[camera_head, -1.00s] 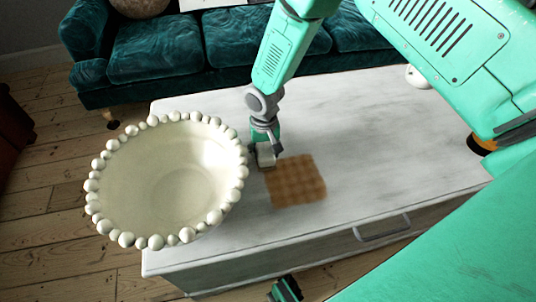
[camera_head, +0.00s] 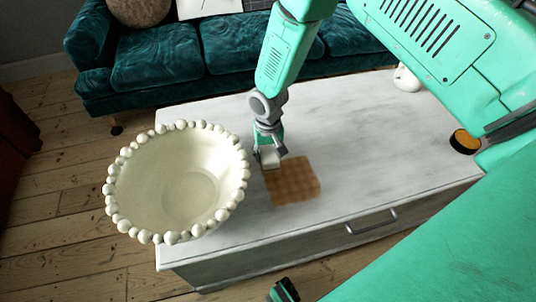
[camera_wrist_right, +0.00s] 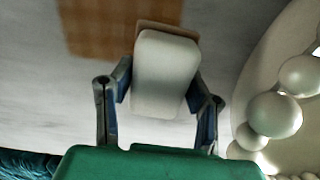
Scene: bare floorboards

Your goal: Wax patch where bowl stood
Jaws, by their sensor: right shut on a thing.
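My right gripper (camera_head: 269,160) is shut on a pale block with rounded corners, and a brown edge shows at the block's far end. In the right wrist view the block (camera_wrist_right: 166,75) sits between the two fingers. A brown checkered patch (camera_head: 292,182) lies on the white table top. The gripper is at the patch's upper left edge; I cannot tell whether the block touches the table. The cream bowl (camera_head: 180,185) with a beaded rim stands at the left end of the table. It also shows at the right of the wrist view (camera_wrist_right: 275,115).
The white table (camera_head: 370,150) has a drawer handle (camera_head: 372,222) on its front. A round tin with an orange top (camera_head: 464,141) is at its right, near my arm. A small white object (camera_head: 406,79) stands at the back. A teal sofa (camera_head: 160,60) is behind.

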